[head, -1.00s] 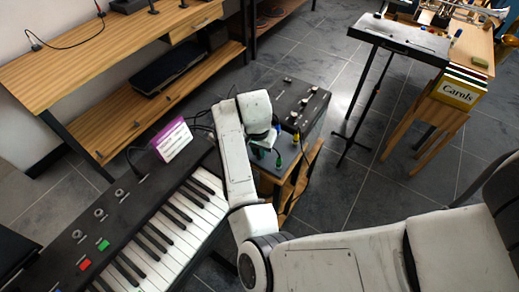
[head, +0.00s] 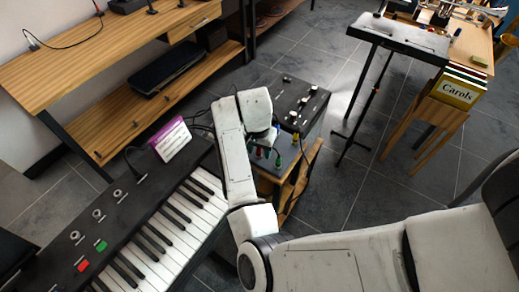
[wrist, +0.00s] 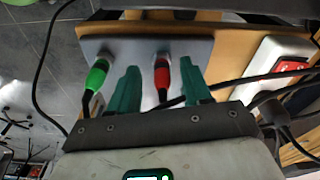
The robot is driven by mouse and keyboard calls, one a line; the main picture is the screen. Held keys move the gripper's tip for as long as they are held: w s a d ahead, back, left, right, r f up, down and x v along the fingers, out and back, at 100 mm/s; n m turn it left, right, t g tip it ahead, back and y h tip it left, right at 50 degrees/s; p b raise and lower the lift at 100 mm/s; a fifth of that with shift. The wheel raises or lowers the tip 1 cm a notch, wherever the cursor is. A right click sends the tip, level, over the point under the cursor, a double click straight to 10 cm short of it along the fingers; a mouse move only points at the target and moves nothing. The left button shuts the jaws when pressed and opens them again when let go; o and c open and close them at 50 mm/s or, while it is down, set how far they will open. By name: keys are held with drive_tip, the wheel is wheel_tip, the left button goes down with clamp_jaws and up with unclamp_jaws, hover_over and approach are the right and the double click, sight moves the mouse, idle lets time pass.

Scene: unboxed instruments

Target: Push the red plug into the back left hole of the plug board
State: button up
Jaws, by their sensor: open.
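In the wrist view the red plug (wrist: 161,78) stands at the grey plug board (wrist: 192,45), with metal showing at its far end and a black cable at its near end. I cannot tell how deep it sits. My gripper (wrist: 160,68) is open, its two teal fingers either side of the red plug, with gaps showing on both sides. A green plug (wrist: 96,76) stands on the board left of the left finger. In the head view my gripper is mostly hidden by my wrist, above the board on a small wooden stand. The back left hole cannot be made out.
Black cables cross the right of the wrist view, near a white-and-red item (wrist: 292,68). In the head view a keyboard (head: 150,235) lies left of my arm, a black knobbed box (head: 302,98) stands behind the board, and a yellow plug (head: 296,138) is at right.

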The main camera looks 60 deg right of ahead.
wheel_tip(320, 180, up, 10)
drive_tip(key=a, duration=0.1)
drive_tip(key=shift+a, duration=0.2)
drive_tip(key=shift+s+d+r, duration=0.1)
drive_tip(key=s+d+n+t+h, duration=0.1)
drive_tip(key=s+d+n+h, duration=0.1)
drive_tip(key=s+d+n, duration=0.15)
drive_tip(key=s+a+f+n+y, duration=0.1)
drive_tip(key=s+a+f+n, duration=0.4)
drive_tip(key=s+a, duration=0.2)
drive_tip(key=s+a+f+n+y, duration=0.2)
drive_tip(key=s+a+f+n, duration=0.4)
drive_tip(key=s+a, duration=0.2)
drive_tip(key=shift+s+a+f, duration=0.25)
drive_tip(key=shift+s, duration=0.35)
drive_tip(key=shift+n, duration=0.25)
drive_tip(key=shift+c, duration=0.4)
